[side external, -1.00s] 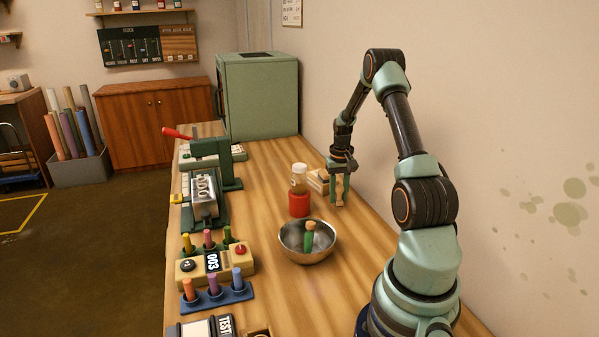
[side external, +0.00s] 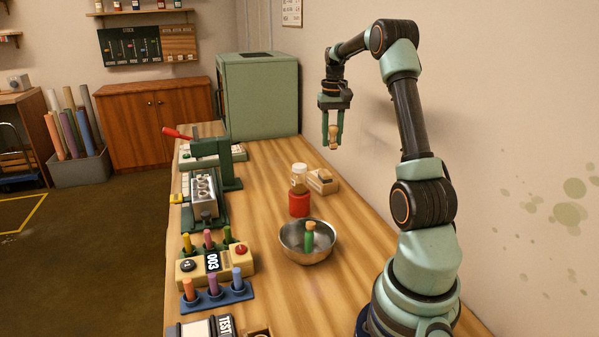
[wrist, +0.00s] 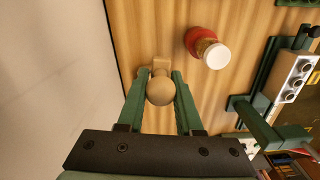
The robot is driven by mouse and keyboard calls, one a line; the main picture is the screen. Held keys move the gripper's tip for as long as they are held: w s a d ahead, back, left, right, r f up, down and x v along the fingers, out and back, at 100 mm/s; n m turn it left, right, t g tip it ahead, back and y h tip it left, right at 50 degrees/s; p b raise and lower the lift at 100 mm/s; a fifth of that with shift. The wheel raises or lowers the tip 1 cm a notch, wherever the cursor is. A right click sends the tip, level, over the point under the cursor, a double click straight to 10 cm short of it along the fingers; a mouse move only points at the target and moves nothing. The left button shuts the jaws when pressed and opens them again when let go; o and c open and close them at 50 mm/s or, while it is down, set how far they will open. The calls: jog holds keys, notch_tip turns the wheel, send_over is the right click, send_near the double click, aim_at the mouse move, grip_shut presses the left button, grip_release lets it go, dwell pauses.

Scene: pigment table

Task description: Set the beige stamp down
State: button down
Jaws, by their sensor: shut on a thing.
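The beige stamp (side external: 334,136), with a round knob on top, is between the fingers of my gripper (side external: 332,144). My gripper is shut on it and holds it in the air above the back part of the table, over the area near the small beige box. In the wrist view, the stamp's round knob (wrist: 160,90) sits between the two green fingers of my gripper (wrist: 157,78). The knob hides part of what is below it.
A small beige box (side external: 322,182) stands beside a jar on a red base (side external: 299,204). A metal bowl (side external: 307,255) holding a green item is nearer. A green press (side external: 212,165) and marker racks line the left edge. Bare wood lies right of the bowl.

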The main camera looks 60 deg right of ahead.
jog(key=w+a+n, duration=0.1)
jog(key=w+a, duration=0.4)
jog(key=w, duration=0.6)
send_over(251, 213)
jog(key=shift+n, duration=0.3)
notch_tip(251, 213, down, 15)
jog(key=shift+d+r, duration=0.1)
jog(key=shift+w+f, duration=0.1)
jog(key=shift+f, duration=2.45)
jog(key=c, duration=0.6)
grip_release()
jog(key=shift+f, duration=0.15)
